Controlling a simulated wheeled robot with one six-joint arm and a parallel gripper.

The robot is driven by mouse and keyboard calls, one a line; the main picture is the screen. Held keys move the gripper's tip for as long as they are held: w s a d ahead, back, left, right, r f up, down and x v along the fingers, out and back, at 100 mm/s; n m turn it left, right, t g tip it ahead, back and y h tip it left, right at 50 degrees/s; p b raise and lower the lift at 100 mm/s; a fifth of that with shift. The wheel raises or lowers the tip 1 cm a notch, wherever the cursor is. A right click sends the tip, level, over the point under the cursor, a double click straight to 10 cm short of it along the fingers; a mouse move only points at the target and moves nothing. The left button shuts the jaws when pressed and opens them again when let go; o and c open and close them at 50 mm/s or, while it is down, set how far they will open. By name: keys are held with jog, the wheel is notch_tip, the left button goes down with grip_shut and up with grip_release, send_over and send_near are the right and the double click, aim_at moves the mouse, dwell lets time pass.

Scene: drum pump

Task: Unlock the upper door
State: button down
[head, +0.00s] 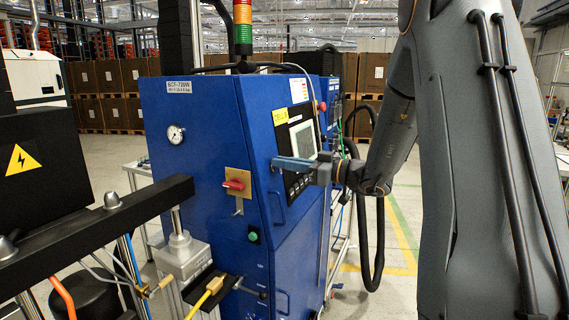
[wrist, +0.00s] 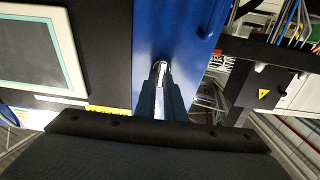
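The blue cabinet (head: 195,135) stands in the middle of the head view. Its upper door (head: 283,200) faces right and carries a black panel with a screen (head: 303,140). My gripper (head: 282,162) reaches in from the right, its fingertips at the door's left part, just below the screen's level. In the wrist view a narrow, silvery upright latch or handle (wrist: 161,69) stands on the blue door. My gripper's two fingers (wrist: 161,100) lie on either side of it. Whether they press on it is not clear. In the head view the fingers hide the latch.
A red rotary switch (head: 236,184) on a yellow plate and a gauge (head: 175,134) are on the cabinet's left side. A dark beam (head: 95,228) with fittings stands at the front left. A black hose (head: 379,240) hangs below my wrist. Open floor lies to the right.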

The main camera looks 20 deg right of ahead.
jog(key=shift+f+m+b, duration=0.1)
jog(key=shift+m+b, duration=0.3)
jog(key=shift+b, duration=0.25)
jog(key=shift+w+d+f+m+t+h+b, duration=0.15)
jog(key=shift+m+h+b, duration=0.5)
jog(key=shift+m+b, duration=2.1)
jog(key=shift+w+d+f+m+t+h+b, duration=0.15)
jog(key=shift+m+h+b, duration=0.45)
jog(key=shift+m+b, duration=2.05)
jog(key=shift+d+f+m+t+h+b, duration=0.15)
jog(key=shift+m+h+b, duration=0.9)
jog(key=shift+m, duration=2.95)
jog(key=shift+y+b, duration=0.3)
jog(key=shift+b, duration=0.1)
jog(key=c, duration=1.8)
grip_release()
jog(key=shift+c, duration=0.2)
